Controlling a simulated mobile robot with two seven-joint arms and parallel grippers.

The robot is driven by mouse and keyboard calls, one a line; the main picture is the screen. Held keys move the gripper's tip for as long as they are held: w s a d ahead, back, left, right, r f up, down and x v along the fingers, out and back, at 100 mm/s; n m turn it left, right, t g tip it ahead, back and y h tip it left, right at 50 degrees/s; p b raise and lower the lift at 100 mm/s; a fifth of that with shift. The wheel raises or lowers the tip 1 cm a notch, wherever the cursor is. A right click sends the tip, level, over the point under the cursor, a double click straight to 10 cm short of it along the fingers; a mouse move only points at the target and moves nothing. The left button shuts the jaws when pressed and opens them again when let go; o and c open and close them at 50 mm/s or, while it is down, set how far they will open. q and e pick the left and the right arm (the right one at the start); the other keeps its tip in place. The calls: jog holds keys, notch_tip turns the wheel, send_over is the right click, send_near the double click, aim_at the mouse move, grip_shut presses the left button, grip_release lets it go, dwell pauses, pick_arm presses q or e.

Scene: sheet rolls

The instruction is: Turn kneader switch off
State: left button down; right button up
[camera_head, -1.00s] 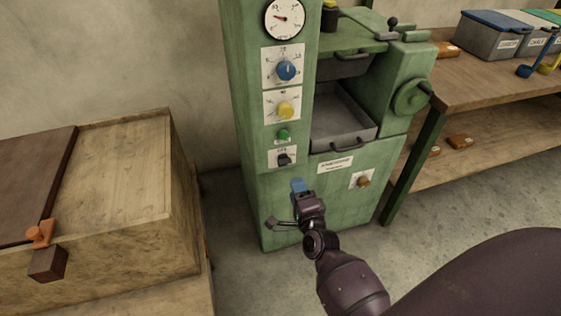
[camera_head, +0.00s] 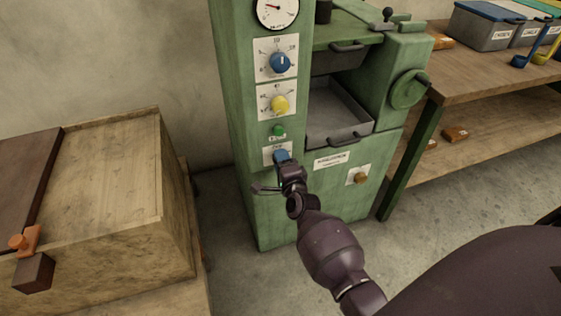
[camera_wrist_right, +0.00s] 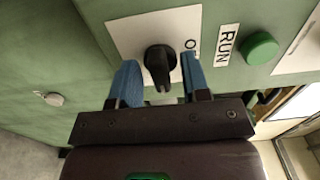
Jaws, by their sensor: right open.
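The green kneader machine (camera_head: 300,210) stands in the middle of the head view. Its black switch (camera_wrist_right: 160,66) sits on a white plate (camera_wrist_right: 126,32) in the right wrist view, with a partly hidden label beginning with O. My right gripper (camera_head: 281,156) is at this plate in the head view and hides the switch there. In the right wrist view, the blue fingers of my right gripper (camera_wrist_right: 158,78) are open, one on each side of the switch, with gaps between fingers and switch. My left gripper is not in view.
Next to the switch plate is a green RUN button (camera_wrist_right: 261,48). Above it are a yellow knob (camera_head: 280,104), a blue knob (camera_head: 280,63) and a gauge (camera_head: 277,10). A wooden chest (camera_head: 105,200) stands left, a workbench (camera_head: 480,80) right.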

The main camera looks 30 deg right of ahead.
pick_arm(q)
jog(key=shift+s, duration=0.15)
pick_arm(e)
grip_shut()
